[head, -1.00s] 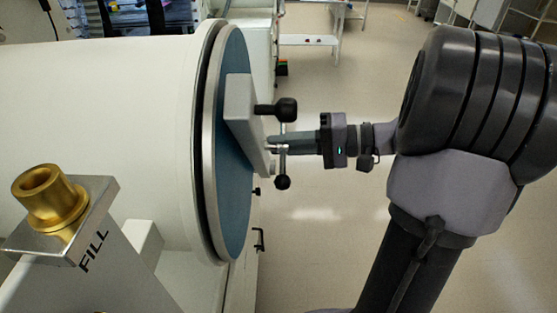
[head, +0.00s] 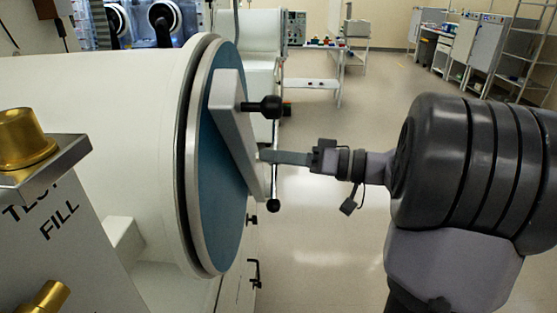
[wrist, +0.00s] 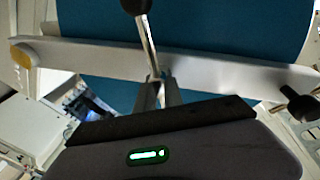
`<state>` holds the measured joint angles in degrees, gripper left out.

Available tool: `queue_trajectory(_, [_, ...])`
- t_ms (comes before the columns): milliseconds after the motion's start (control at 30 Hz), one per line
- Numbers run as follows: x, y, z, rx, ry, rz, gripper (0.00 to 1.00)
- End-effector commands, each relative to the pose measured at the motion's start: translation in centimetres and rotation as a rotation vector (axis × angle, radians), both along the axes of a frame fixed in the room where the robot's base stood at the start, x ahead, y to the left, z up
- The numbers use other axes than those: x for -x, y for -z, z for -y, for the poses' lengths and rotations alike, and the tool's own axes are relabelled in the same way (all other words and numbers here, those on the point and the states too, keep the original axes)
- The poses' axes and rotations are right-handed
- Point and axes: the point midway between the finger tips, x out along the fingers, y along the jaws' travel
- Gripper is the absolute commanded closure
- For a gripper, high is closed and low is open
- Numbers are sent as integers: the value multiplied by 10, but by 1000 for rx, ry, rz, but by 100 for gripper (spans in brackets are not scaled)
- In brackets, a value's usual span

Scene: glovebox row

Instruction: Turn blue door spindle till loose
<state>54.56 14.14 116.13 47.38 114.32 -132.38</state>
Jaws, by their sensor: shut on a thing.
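The round blue door (head: 228,215) closes the end of the white cylinder, and it also shows in the wrist view (wrist: 200,20). A grey crossbar (head: 232,125) lies across its face, also seen in the wrist view (wrist: 220,65). The spindle's thin metal handle rod (head: 275,178) stands nearly upright in front of the crossbar, with a black ball at its lower end. In the wrist view the rod (wrist: 148,45) runs from a black ball down to my fingers. My gripper (head: 266,156) is shut on the spindle at its middle, also seen in the wrist view (wrist: 160,88). The fingers hide the spindle's hub.
A black knob (head: 262,106) sticks out from the crossbar near the rod's top. A panel with brass fittings (head: 45,180) stands at the lower left. A small black handle (head: 255,273) juts below the door. Open floor (head: 320,235) lies right of the door.

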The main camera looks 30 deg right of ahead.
Motion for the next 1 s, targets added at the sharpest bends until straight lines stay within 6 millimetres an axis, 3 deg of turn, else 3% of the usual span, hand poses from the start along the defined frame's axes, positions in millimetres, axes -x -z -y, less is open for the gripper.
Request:
queue_trajectory(867, [-1, 0, 0, 78, 0, 109, 100])
queue_trajectory(900, [-1, 0, 0, 78, 0, 108, 80])
queue_trajectory(1000, [-1, 0, 0, 78, 0, 108, 67])
